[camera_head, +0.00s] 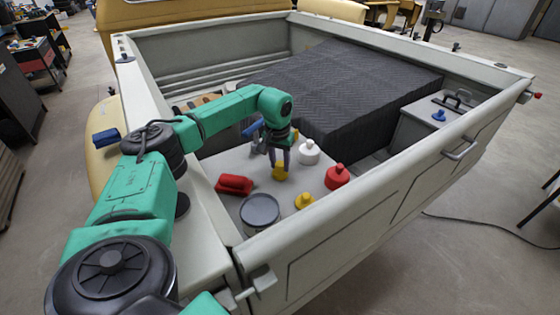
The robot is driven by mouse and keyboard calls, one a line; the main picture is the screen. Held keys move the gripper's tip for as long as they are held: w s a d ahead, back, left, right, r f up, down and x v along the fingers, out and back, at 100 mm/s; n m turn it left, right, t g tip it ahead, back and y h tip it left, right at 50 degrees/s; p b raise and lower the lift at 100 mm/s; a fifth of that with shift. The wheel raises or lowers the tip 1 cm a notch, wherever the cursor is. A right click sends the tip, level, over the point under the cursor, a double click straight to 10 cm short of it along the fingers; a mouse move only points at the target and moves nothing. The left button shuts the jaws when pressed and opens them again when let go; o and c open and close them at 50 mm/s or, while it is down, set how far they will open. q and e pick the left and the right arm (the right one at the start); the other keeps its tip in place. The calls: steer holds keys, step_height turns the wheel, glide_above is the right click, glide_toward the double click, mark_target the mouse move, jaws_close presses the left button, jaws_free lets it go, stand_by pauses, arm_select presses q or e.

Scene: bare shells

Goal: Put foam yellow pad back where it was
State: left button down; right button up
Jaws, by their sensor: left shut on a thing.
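My left gripper (279,163) reaches down over the grey surface inside the truck bed, fingers pointing down. It is shut on a small yellow piece (280,174), which looks like the foam yellow pad. The fingers partly cover its top. I cannot tell whether its underside touches the surface. A second yellow thing (304,201), with a knob-like top, stands nearer the front wall and apart from the gripper. My right gripper is not in view.
Near the gripper are a white bottle (309,153), a red bottle (336,177), a red object (234,185) lying down and a round grey tin (260,212). The truck bed wall (390,175) runs along the front. A dark quilted block (345,90) fills the back.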

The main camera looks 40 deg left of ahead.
mark_target(279, 173)
arm_select(q)
steer(key=shift+f, duration=0.15)
steer(key=shift+d+f, duration=0.1)
steer(key=shift+f, duration=0.05)
steer(key=shift+c, duration=2.4)
jaws_free()
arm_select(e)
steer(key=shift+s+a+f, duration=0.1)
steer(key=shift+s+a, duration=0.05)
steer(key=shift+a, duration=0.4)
arm_select(q)
steer(key=shift+r, duration=0.25)
steer(key=shift+r+b, duration=0.3)
step_height(279, 173, up, 11)
steer(key=s+b, duration=0.1)
steer(key=b, duration=0.1)
steer(key=shift+s+d+r, duration=0.15)
steer(key=shift+d, duration=0.05)
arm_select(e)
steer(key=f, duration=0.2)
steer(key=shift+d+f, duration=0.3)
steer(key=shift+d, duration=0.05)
